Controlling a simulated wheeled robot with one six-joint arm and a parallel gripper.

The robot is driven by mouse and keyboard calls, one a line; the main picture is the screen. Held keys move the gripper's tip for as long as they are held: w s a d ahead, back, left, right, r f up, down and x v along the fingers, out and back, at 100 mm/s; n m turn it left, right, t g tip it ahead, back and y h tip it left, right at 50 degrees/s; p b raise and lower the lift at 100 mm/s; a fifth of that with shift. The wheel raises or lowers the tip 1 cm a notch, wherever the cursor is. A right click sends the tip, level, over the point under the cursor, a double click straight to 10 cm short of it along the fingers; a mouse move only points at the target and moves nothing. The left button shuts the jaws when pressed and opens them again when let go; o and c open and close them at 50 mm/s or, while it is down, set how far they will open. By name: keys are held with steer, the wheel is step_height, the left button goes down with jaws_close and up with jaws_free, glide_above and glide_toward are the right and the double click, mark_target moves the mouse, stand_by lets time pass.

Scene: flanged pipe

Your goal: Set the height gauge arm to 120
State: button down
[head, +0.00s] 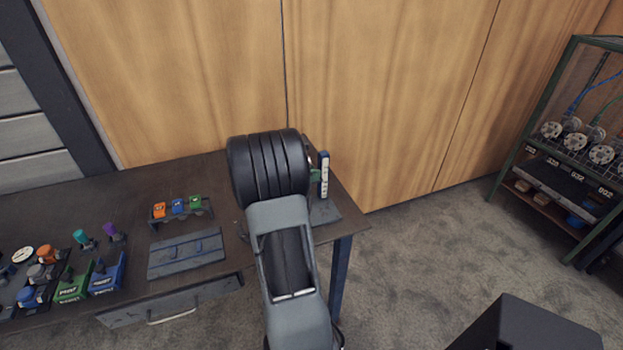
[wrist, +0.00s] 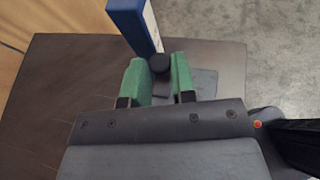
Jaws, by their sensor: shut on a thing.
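The height gauge (head: 324,175) stands upright at the right end of the bench, with a blue column and a white scale strip. In the wrist view its blue column (wrist: 135,22) rises just beyond my fingers. My gripper (wrist: 160,75) has two green fingers, shut on the dark round knob (wrist: 159,64) of the gauge arm beside the column. In the head view my arm hides most of the gripper and the gauge arm. The numbers on the scale are too small to read.
The dark bench (head: 130,215) holds a rack with orange, blue and green pieces (head: 178,207), a grey-blue plate (head: 187,253) and several coloured holders at the left. A wooden wall stands close behind. A shelf rack (head: 560,150) stands at the far right, with open carpet between.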

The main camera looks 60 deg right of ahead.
step_height(320, 180, up, 2)
steer(key=shift+r+p, duration=0.25)
steer(key=shift+p, duration=0.05)
steer(key=c, duration=0.9)
jaws_free()
steer(key=shift+c, duration=0.2)
steer(key=b+v, duration=0.1)
steer(key=v, duration=1.2)
steer(key=shift+a, duration=0.35)
steer(key=shift+w+r, duration=0.1)
